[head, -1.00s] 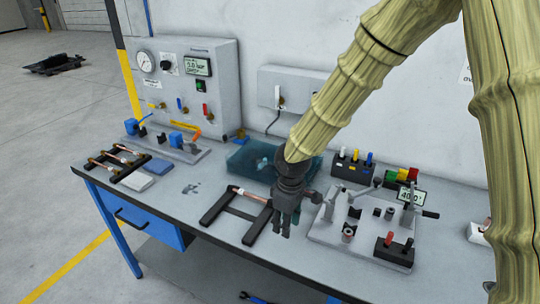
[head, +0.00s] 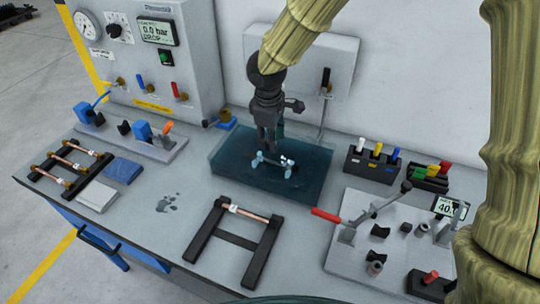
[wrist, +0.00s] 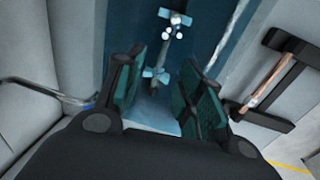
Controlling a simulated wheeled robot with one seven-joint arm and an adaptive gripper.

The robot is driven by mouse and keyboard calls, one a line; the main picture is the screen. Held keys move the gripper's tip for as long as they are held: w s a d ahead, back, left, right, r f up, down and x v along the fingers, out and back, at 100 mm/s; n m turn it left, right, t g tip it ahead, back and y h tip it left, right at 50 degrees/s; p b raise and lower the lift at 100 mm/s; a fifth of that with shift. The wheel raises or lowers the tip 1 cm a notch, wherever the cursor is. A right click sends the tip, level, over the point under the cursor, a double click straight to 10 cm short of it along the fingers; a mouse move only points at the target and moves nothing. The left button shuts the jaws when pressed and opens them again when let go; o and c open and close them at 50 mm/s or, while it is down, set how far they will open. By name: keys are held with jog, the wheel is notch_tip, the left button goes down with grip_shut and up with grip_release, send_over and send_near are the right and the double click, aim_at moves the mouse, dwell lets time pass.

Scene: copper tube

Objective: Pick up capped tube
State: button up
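My gripper (head: 268,145) points down over the blue water tank (head: 230,180). In the wrist view my gripper (wrist: 160,88) has its two dark green fingers apart, with no object visible between them. Below it in the tank is a fixture with pale blue supports (wrist: 155,73) and small white round spots near its far end. I cannot tell whether a tube lies in it. A copper tube (head: 262,216) with a white tag at its left end lies across a black rack (head: 232,238) in front of the tank. I cannot make out caps on it.
A left rack (head: 45,176) holds several copper tubes with brass ends. The gauge panel (head: 160,55) stands behind it; its display reads 0.0 bar. A lever fixture (head: 345,255) with a red handle stands right of the front rack.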

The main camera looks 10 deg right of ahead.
send_over(273, 161)
jog(key=f, duration=0.3)
jog(key=w+f, duration=0.1)
jog(key=shift+a+f+p, duration=0.2)
jog(key=shift+f+p, duration=0.1)
jog(key=shift+f, duration=0.05)
jog(key=shift+s+f+p, duration=0.1)
jog(key=shift+s+p, duration=0.2)
jog(key=shift+s, duration=0.3)
jog(key=shift+w+d+f+p, duration=0.1)
jog(key=shift+f+p, duration=0.25)
jog(key=shift+f, duration=0.8)
jog(key=shift+d+f+p, duration=0.1)
jog(key=shift+f+p, duration=0.25)
jog(key=shift+f, duration=0.8)
jog(key=shift+w+f, duration=0.1)
jog(key=shift+c, duration=0.3)
grip_shut()
